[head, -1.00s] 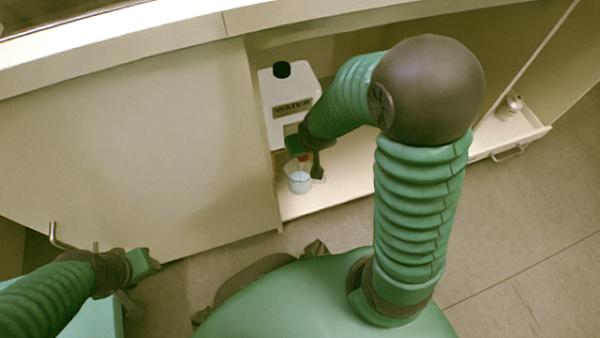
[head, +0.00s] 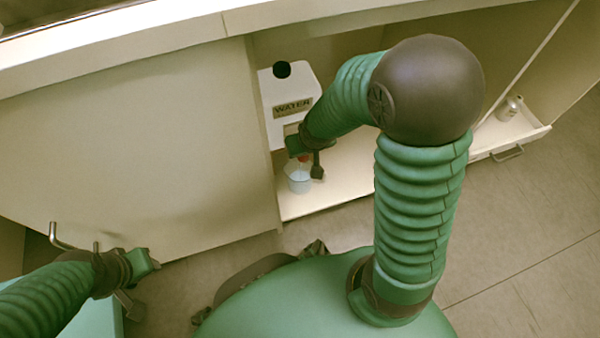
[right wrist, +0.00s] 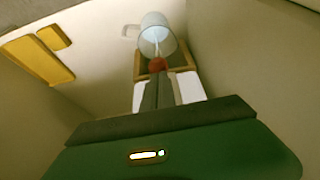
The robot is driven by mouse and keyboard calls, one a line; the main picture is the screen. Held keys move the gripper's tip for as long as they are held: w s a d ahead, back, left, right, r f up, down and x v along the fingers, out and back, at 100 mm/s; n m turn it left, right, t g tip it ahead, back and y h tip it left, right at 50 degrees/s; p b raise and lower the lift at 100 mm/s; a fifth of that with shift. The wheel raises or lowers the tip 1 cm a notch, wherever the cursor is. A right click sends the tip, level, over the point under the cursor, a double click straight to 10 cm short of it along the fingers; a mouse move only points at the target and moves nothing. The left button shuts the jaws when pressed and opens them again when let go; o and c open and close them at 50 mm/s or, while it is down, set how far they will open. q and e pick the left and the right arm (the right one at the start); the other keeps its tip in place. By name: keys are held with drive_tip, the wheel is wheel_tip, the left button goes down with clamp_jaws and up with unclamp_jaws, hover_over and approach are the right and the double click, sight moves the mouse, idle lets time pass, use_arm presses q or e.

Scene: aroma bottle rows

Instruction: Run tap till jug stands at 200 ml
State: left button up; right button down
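A white water container (head: 291,95) with a black cap and a WATER label stands in the open cabinet. Its red tap (head: 303,158) also shows in the right wrist view (right wrist: 157,64). A clear jug (head: 299,181) stands under the tap with pale blue water in it. In the right wrist view a pale stream runs from the tap into the jug (right wrist: 154,28). The water level against any marks is too small to read. My right gripper (right wrist: 158,77) has its fingers together with tips at the tap. My left gripper (head: 143,282) is low at the left, away from these.
A cabinet door panel (head: 130,140) fills the left, with a metal handle (head: 58,237). The cabinet shelf (head: 345,185) is clear right of the jug. A small bottle (head: 509,108) stands in the drawer (head: 535,133) at right. A counter runs above.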

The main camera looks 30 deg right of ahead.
drive_tip(key=shift+r+p, duration=1.45)
drive_tip(key=shift+p, duration=0.25)
idle(0.6)
wheel_tip(320, 180, up, 5)
drive_tip(key=p, duration=0.5)
